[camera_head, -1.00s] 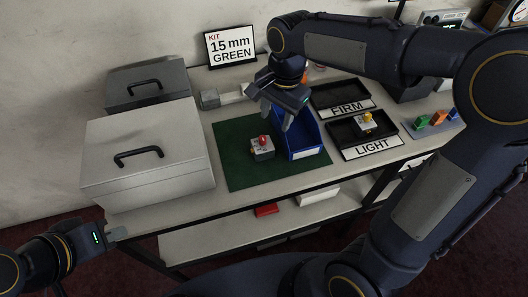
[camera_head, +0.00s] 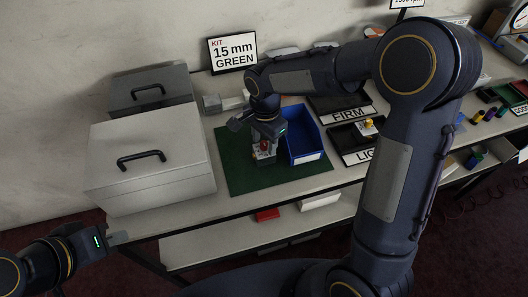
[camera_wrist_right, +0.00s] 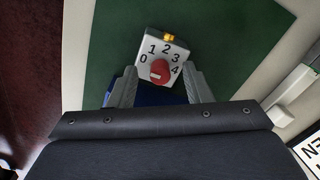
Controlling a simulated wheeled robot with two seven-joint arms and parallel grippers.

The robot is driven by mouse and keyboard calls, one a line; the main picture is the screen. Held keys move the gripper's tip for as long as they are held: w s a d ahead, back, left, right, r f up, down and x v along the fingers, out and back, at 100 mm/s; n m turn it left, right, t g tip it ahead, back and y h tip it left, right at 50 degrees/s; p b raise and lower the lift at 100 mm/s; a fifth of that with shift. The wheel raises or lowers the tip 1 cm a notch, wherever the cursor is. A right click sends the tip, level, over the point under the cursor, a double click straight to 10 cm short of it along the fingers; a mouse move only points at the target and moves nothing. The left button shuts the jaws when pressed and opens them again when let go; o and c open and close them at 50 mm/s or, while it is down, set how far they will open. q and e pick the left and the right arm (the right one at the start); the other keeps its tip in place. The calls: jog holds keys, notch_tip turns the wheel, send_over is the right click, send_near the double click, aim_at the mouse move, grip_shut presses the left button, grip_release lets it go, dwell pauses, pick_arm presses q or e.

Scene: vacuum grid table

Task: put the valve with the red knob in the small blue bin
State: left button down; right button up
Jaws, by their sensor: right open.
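The valve with the red knob (camera_head: 264,154) stands on the green mat, partly hidden by my right gripper in the head view. In the right wrist view the valve (camera_wrist_right: 155,52) is a white block with a red dial, numbers and a brass stub. My right gripper (camera_wrist_right: 160,72) is open, its fingers at either side of the valve's near part; I cannot tell whether they touch it. The small blue bin (camera_head: 305,153) stands on the mat just right of the right gripper (camera_head: 264,158). My left gripper (camera_head: 118,238) is at the lower left, off the table front, its jaws unclear.
A green mat (camera_head: 237,178) lies under the valve and bin. Two closed boxes with handles, one white (camera_head: 175,180) and one grey (camera_head: 170,82), stand left. FIRM (camera_head: 330,103) and LIGHT (camera_head: 340,138) trays lie right; a yellow-knobbed valve (camera_head: 366,127) sits in the LIGHT tray.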

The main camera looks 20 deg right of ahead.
grip_shut()
jog(key=shift+r, duration=0.15)
dwell(0.4)
